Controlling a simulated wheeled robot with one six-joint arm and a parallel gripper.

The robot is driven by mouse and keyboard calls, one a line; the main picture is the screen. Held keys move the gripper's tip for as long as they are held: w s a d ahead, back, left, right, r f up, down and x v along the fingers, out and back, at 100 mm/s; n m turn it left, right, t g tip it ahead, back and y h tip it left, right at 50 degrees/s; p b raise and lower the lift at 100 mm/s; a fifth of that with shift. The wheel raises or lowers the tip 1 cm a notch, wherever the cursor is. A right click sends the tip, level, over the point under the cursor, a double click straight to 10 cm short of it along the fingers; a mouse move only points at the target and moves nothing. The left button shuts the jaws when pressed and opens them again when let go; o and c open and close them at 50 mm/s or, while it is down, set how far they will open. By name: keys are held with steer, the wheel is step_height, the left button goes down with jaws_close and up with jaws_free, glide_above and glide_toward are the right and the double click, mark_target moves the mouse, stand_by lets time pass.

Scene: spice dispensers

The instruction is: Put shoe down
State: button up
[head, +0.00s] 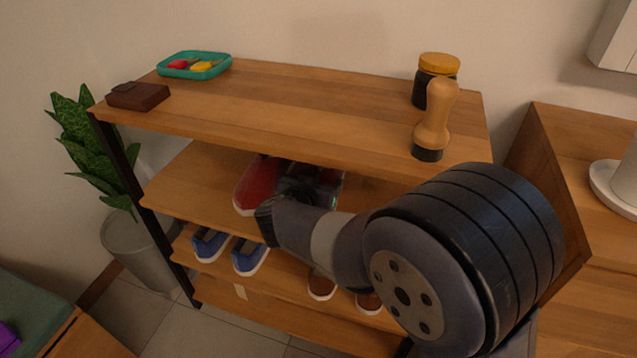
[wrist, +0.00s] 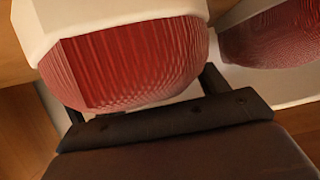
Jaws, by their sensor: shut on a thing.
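My gripper (head: 308,188) reaches in over the second shelf board and is shut on a red shoe with a white sole. In the wrist view the held red shoe (wrist: 135,62) fills the upper middle between the two dark fingers (wrist: 145,100). A second red shoe (wrist: 270,35) is beside it at the right of that view. In the head view one red shoe (head: 255,186) stands at the left of my gripper, and more red (head: 331,178) shows just right of it. My gripper hides much of the shoes, and I cannot tell whether the held one touches the board.
The wooden rack's top board (head: 300,105) is close above. It bears a brown wallet (head: 138,96), a teal tray (head: 165,68), a yellow-lidded jar (head: 437,64) and a wooden grinder (head: 434,115). Blue shoes (head: 250,256) and brown shoes (head: 321,284) stand below. The second board's left part (head: 190,178) is clear.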

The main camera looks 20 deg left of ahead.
steer(key=shift+f, duration=0.1)
steer(key=o, duration=1.1)
steer(key=shift+o, duration=0.2)
steer(key=p+v, duration=0.5)
steer(key=v, duration=0.7)
steer(key=shift+w, duration=0.1)
